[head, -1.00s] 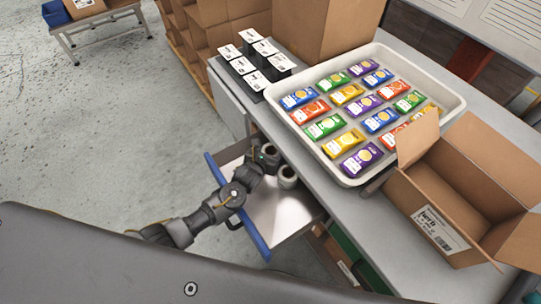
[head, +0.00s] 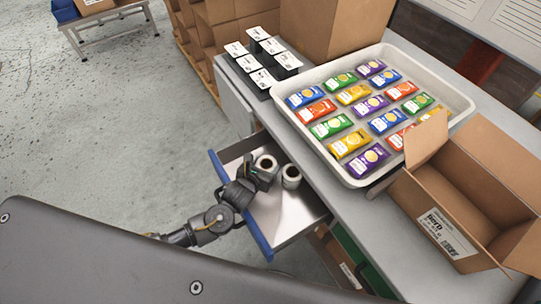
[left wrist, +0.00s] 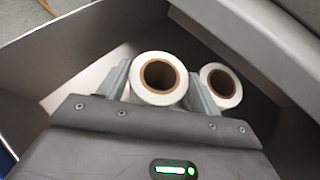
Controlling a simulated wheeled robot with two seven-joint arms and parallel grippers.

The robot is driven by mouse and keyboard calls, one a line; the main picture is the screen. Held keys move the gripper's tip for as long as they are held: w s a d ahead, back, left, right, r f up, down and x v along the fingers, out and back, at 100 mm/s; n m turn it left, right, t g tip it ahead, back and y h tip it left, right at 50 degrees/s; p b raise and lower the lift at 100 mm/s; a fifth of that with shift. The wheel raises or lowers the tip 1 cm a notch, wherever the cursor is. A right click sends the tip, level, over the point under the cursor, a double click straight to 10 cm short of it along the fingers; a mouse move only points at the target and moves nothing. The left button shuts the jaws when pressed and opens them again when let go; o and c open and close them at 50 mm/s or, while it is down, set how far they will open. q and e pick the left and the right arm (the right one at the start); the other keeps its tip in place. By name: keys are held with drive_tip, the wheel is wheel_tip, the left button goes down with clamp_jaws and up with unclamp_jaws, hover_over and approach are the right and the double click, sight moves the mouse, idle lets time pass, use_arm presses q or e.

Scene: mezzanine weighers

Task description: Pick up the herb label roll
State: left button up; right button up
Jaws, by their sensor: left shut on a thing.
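Two white label rolls with brown cores stand side by side in the open drawer. My left gripper (head: 262,174) reaches into the drawer and is shut on the left roll (head: 267,162). In the left wrist view, that roll (left wrist: 141,91) sits between the two grey fingers, with its open core facing the camera. The other roll (left wrist: 220,82) is just right of the right finger; it also shows in the head view (head: 291,175). No print on either roll can be read, so I cannot tell which is herb. My right gripper is not in view.
The drawer (head: 290,215) has a blue front and raised side walls close around my gripper. The worktop above it carries a white tray (head: 345,178) of colourful packets, an open carton (head: 440,205) and several black-and-white blocks (head: 262,80).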

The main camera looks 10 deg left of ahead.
use_arm(q)
wheel_tip(320, 180, up, 14)
drive_tip(key=p, duration=0.2)
drive_tip(key=shift+s, duration=0.2)
